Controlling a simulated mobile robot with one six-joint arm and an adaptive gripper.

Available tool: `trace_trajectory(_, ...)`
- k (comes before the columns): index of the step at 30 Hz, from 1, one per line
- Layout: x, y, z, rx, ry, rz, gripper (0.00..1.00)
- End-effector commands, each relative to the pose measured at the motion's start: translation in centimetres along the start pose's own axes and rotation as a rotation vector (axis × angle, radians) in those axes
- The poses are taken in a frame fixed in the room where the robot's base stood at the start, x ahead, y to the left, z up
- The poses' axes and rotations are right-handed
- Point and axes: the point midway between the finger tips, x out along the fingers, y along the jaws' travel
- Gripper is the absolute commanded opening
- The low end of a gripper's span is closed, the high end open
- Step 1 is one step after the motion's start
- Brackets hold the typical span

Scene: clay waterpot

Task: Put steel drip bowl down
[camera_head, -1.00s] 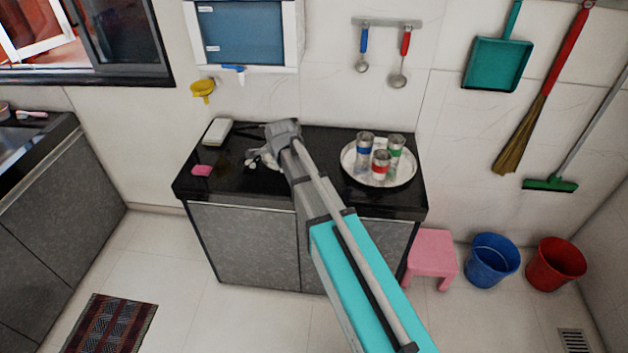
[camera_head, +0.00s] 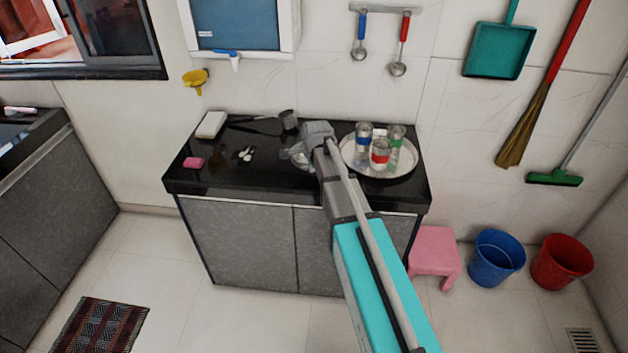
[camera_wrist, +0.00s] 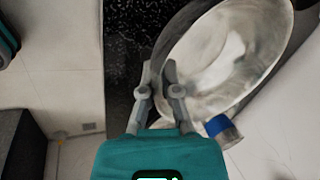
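The steel drip bowl (camera_wrist: 222,55) is a shiny, round metal bowl, large in the wrist view. My gripper (camera_wrist: 160,75) has its two fingertips at the bowl's near rim, and the rim appears pinched between them. In the head view, part of the bowl (camera_head: 299,154) shows just left of my gripper (camera_head: 314,140), over the black counter (camera_head: 225,180). The arm hides the rest of it. I cannot tell whether the bowl touches the counter.
A round steel tray (camera_head: 408,166) with three banded glasses stands right of my gripper; the blue-banded glass (camera_wrist: 222,130) is close to the bowl. A dark pan or ladle (camera_head: 288,119), white box (camera_head: 211,125), pink sponge (camera_head: 194,162) and small white items (camera_head: 246,153) lie left.

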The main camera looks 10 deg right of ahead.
Motion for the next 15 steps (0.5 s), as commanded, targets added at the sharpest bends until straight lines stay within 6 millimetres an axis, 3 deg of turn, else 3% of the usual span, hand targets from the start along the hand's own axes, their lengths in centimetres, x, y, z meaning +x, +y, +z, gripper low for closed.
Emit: trace_trajectory(15, 0.45, 0.11, -0.43, 0.001, 0.000, 0.000, 0.00)
